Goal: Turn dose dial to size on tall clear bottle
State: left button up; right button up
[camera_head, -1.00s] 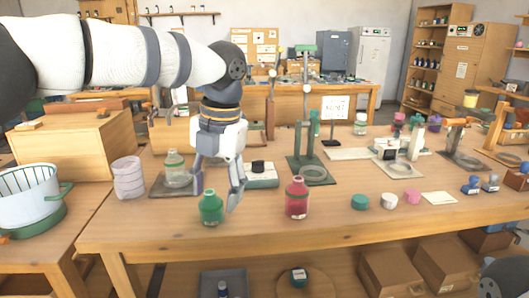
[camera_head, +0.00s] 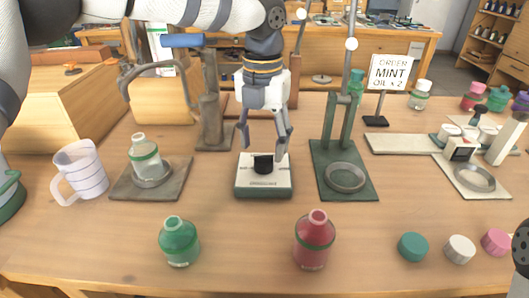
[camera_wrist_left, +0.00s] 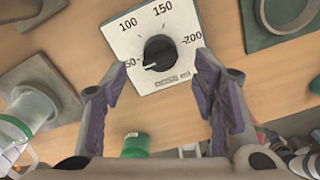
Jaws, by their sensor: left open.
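The dose dial is a black knob (camera_head: 263,164) on a white-topped, green-based box (camera_head: 263,192) in the middle of the table. In the left wrist view the knob (camera_wrist_left: 160,52) sits on a plate marked 50, 100, 150 and 200 ml, and its white mark points close to 50. My left gripper (camera_head: 264,148) is open, pointing down above the box, with its fingers on either side of the knob and apart from it. A clear bottle (camera_head: 145,158) with a green band stands upright on a ringed grey stand at the left. My right gripper is out of view.
A green bottle (camera_head: 179,241) and a red bottle (camera_head: 314,243) stand in front. A green ringed stand (camera_head: 329,185) is right of the box. A white jug (camera_head: 82,172) is far left. Loose caps (camera_head: 413,246) lie front right. A sign (camera_head: 390,72) reads "ORDER MINT OIL x 2".

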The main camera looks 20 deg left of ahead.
aim_at(264, 156)
pick_arm(q)
notch_tip(264, 156, down, 4)
jog(key=shift+w+f, duration=0.1)
jog(key=c, duration=1.2)
